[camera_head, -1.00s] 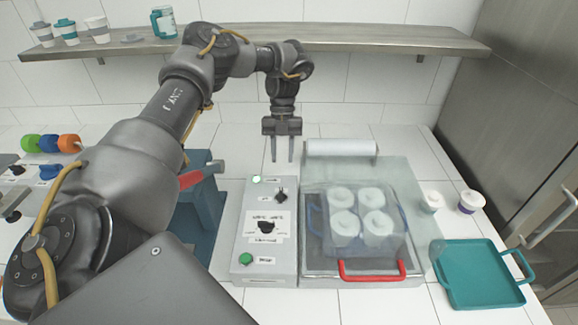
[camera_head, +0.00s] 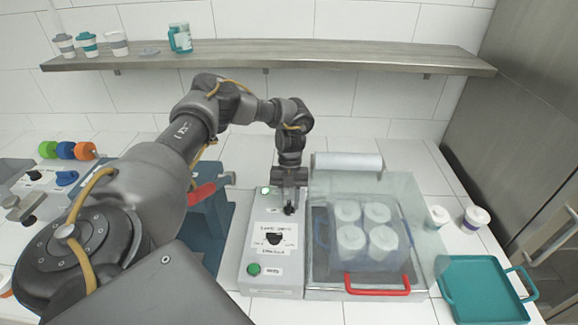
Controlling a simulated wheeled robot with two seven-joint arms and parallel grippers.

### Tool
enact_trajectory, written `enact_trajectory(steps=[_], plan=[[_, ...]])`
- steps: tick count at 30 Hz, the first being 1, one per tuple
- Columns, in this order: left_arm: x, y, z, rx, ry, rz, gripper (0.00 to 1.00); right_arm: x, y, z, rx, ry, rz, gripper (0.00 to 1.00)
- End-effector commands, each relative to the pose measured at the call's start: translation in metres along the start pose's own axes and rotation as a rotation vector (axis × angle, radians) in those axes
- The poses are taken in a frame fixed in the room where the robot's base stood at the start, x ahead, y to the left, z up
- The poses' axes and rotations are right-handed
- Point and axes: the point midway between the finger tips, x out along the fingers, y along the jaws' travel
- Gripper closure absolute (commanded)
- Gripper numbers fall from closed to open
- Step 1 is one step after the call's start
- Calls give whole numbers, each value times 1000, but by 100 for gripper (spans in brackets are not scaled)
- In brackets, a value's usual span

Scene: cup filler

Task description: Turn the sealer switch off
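The sealer's grey control box (camera_head: 262,222) stands left of the sealer. My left gripper (camera_head: 289,208) points down at the far right part of the box, over the small black switch. The gripper mostly hides the switch, so its position does not show. I cannot tell whether the fingers touch it or how far apart they are. My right gripper is out of view.
The sealer has a clear cover (camera_head: 405,195), a red handle (camera_head: 377,291) and several white-lidded cups inside (camera_head: 351,239). A white roll (camera_head: 346,161) lies behind it. A teal tray (camera_head: 449,312) and two small cups are on the right. A shelf (camera_head: 380,57) runs along the wall.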

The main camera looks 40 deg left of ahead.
Motion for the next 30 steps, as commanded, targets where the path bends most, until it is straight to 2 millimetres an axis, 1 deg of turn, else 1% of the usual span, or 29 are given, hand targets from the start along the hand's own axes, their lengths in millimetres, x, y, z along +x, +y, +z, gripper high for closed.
enact_trajectory(steps=[4, 9, 12, 23, 30], plan=[[0, 0, 0, 0, 0, 0, 67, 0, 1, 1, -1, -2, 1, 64], [0, 0, 0, 0, 0, 0, 90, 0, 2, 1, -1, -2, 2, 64], [0, 0, 0, 0, 0, 0, 100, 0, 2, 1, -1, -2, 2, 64], [-1, 0, 0, -33, 1, -15, 100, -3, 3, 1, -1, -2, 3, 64], [-2, 2, -1, -159, 2, -68, 100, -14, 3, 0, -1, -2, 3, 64]])
